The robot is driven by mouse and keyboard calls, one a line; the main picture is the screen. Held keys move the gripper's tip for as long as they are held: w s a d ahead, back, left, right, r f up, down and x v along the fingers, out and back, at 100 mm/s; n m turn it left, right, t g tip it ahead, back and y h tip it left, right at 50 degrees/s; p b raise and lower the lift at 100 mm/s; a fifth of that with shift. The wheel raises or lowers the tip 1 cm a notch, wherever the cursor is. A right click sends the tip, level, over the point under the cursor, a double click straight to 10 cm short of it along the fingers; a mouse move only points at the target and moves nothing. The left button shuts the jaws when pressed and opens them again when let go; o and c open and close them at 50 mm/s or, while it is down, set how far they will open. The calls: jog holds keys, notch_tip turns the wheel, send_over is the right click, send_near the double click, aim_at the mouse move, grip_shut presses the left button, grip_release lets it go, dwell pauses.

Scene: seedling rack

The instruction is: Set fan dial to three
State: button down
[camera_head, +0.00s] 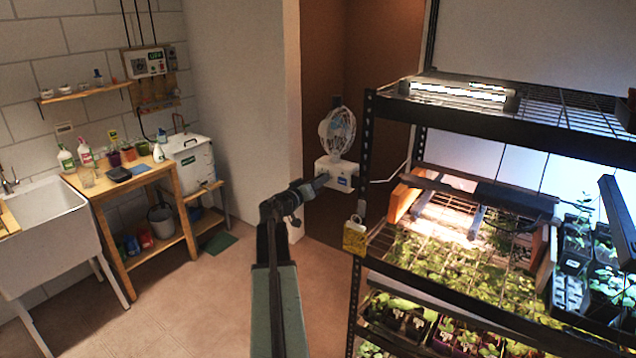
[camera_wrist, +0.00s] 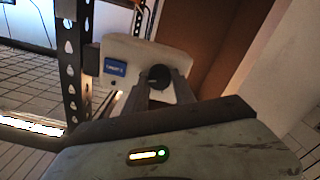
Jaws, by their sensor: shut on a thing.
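The white fan (camera_head: 337,131) stands on its pale control box (camera_head: 330,166) at the end of the rack, by the brown recess. The box also shows in the wrist view (camera_wrist: 130,50), with a blue label (camera_wrist: 115,67) and a round black dial (camera_wrist: 159,74) on its face. My gripper (camera_head: 320,182) reaches the front of the box. In the wrist view my gripper (camera_wrist: 162,80) has a finger on each side of the dial and is shut on it. The dial's markings and setting are too small or hidden to read.
The black rack (camera_head: 363,200) with several seedling trays stands close on the right of my arm. A pale wall end (camera_head: 290,120) is on the left of the fan. A wooden bench (camera_head: 130,178) and sink (camera_head: 45,225) are far left.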

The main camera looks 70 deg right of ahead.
jog(key=c, duration=1)
grip_release()
jog(key=shift+c, duration=0.2)
jog(key=v, duration=0.8)
jog(key=shift+w, duration=0.15)
